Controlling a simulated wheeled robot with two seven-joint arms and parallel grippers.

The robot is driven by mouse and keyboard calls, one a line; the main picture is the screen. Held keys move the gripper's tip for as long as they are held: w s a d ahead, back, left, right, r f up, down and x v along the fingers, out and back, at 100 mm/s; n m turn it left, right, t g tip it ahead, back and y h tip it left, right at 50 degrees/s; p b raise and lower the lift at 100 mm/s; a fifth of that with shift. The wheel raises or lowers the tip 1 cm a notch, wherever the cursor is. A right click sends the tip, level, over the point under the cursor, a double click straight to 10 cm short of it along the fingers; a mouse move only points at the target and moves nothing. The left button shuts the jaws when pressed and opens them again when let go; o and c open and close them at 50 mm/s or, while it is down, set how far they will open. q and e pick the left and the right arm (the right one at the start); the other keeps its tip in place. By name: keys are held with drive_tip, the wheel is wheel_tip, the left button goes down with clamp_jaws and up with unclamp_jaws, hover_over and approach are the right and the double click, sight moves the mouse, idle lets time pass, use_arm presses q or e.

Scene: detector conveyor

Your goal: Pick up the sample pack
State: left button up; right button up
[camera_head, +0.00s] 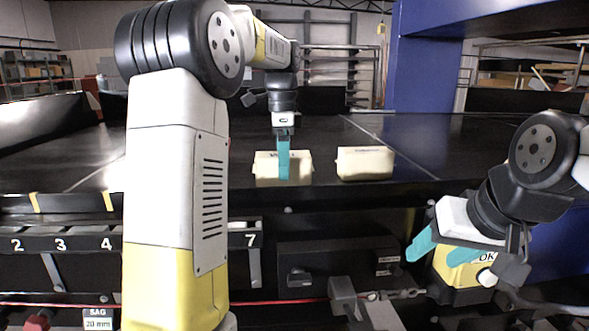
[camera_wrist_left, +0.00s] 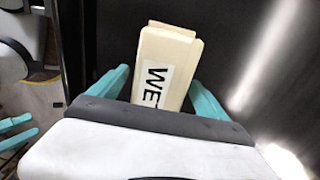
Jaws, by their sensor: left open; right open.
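A cream pack (camera_head: 300,163) lies on the dark conveyor, partly hidden behind my left gripper (camera_head: 284,178). A second cream pack (camera_head: 365,163) lies to its right. I cannot tell from the head view which one is the sample pack. In the left wrist view, a cream pack (camera_wrist_left: 165,58) with a black-lettered label beginning "WE" lies between the two teal fingers of my left gripper (camera_wrist_left: 160,78). That gripper is open, its fingers on either side of the pack with gaps. My right gripper (camera_head: 428,259) is open and empty, low at the right, in front of the conveyor.
The dark conveyor (camera_head: 420,135) has free room around the packs. A blue post (camera_head: 418,75) stands behind at the right. A yellow box marked "OK" (camera_head: 460,274) is by my right gripper. A numbered rail (camera_head: 75,243) runs below the belt's front edge.

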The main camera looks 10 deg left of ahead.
use_arm(q)
wheel_tip(320, 180, down, 2)
drive_tip(key=c, duration=1.8)
clamp_jaws()
drive_tip(key=shift+r, duration=0.15)
